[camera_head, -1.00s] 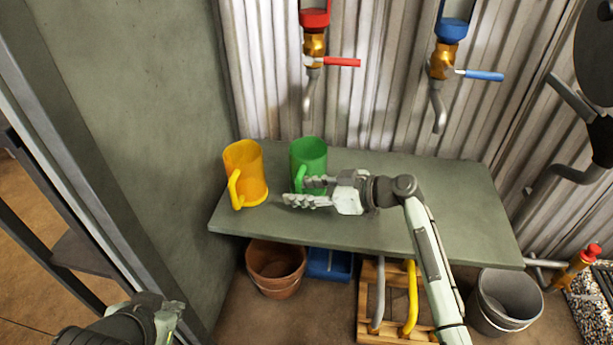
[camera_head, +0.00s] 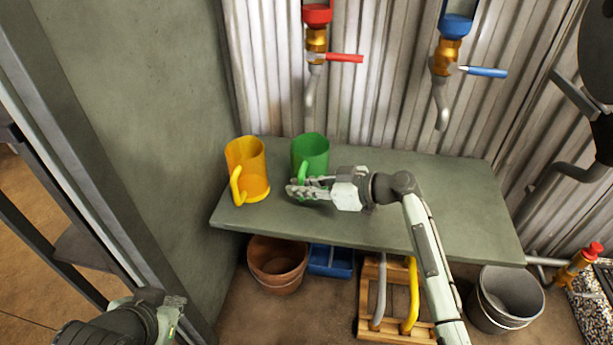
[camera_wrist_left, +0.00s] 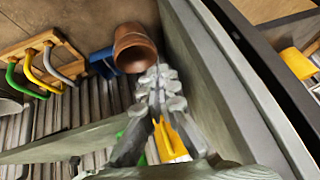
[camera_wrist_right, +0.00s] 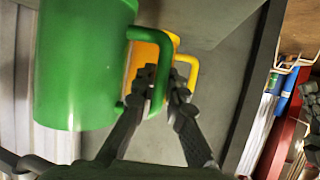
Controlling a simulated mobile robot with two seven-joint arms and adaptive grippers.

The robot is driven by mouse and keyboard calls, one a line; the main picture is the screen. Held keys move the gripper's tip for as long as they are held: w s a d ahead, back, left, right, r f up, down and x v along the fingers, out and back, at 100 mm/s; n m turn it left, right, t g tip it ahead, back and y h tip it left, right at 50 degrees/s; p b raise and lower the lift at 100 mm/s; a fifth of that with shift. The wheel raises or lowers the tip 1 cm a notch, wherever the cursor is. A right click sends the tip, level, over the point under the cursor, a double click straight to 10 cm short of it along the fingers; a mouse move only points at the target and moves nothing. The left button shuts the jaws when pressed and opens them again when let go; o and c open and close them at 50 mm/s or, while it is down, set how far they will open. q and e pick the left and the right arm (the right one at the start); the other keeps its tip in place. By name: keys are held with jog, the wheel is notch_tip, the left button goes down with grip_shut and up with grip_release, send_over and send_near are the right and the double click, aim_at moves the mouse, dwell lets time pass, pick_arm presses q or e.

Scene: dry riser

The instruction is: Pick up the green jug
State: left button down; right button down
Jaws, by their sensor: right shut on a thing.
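The green jug (camera_head: 311,152) stands upright on the grey-green shelf (camera_head: 440,190), close to the corrugated wall. Its handle faces the front of the shelf. My right gripper (camera_head: 300,188) is shut on this handle. The right wrist view shows the jug's body (camera_wrist_right: 80,65) beside the fingers (camera_wrist_right: 160,88), with the handle (camera_wrist_right: 160,70) between the fingertips. My left gripper (camera_head: 176,303) is low at the left, away from the shelf and empty. In the left wrist view its fingertips (camera_wrist_left: 160,78) look closed together.
A yellow jug (camera_head: 247,165) stands just left of the green one. Red (camera_head: 345,58) and blue (camera_head: 487,72) tap levers hang above. Below are a terracotta pot (camera_head: 277,265), a blue tray (camera_head: 331,261) and a grey bucket (camera_head: 507,298). The shelf's right side is clear.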

aim_at(303, 175)
jog(key=shift+r, duration=0.1)
